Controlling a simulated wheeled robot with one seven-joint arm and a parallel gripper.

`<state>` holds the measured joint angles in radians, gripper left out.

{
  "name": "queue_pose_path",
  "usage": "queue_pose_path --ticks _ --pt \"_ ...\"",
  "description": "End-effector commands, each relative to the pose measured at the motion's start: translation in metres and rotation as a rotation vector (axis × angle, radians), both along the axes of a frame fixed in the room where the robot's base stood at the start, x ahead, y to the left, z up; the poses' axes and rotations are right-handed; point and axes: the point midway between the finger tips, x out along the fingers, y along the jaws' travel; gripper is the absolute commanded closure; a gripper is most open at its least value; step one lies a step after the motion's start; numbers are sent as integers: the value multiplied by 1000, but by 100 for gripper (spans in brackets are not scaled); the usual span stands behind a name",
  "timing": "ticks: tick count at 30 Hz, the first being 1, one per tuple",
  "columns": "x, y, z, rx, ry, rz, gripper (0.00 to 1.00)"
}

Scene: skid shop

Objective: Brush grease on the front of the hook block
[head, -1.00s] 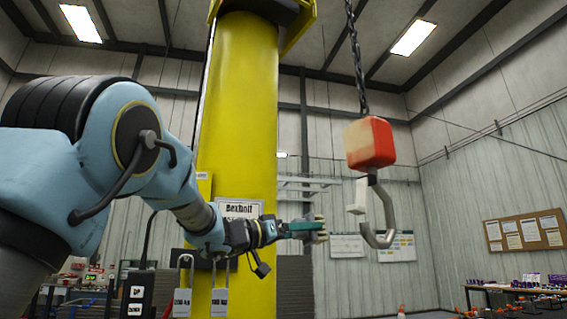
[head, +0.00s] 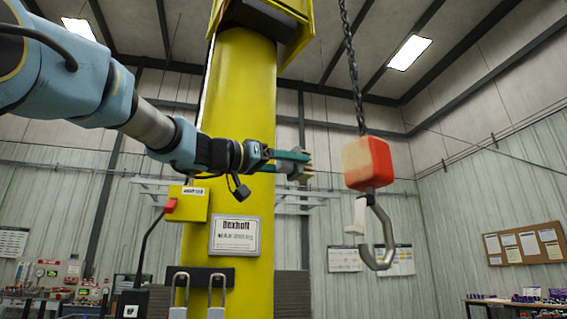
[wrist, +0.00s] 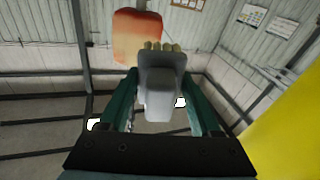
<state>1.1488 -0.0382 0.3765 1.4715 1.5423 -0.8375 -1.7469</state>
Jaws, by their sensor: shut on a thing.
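The hook block (head: 367,163) is red and hangs from a dark chain, with a grey hook (head: 381,238) below it. A pale patch shows on its left face. In the wrist view the block (wrist: 137,36) is beyond the gripper, its surface fading from red to pale. My gripper (head: 298,165) is left of the block at about its height, with a visible gap in the head view. The green fingers are shut on a grey-handled brush (wrist: 160,85) with pale bristles (wrist: 162,47). The bristle tips overlap the block's lower edge in the wrist view; I cannot tell contact there.
A yellow column (head: 240,110) stands behind my arm, with a sign (head: 235,235) and a yellow box (head: 187,203) on it. A white piece (head: 357,216) is at the hook's opening. The space around the block looks clear.

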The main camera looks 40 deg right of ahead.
Motion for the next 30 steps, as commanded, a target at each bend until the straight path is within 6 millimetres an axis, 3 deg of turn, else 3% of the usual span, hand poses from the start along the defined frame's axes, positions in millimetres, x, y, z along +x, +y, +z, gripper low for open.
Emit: queue_pose_path --ticks 18,30 --pt "-3 -54 -1 1 0 0 80" --pt "-4 -78 0 0 0 0 80"
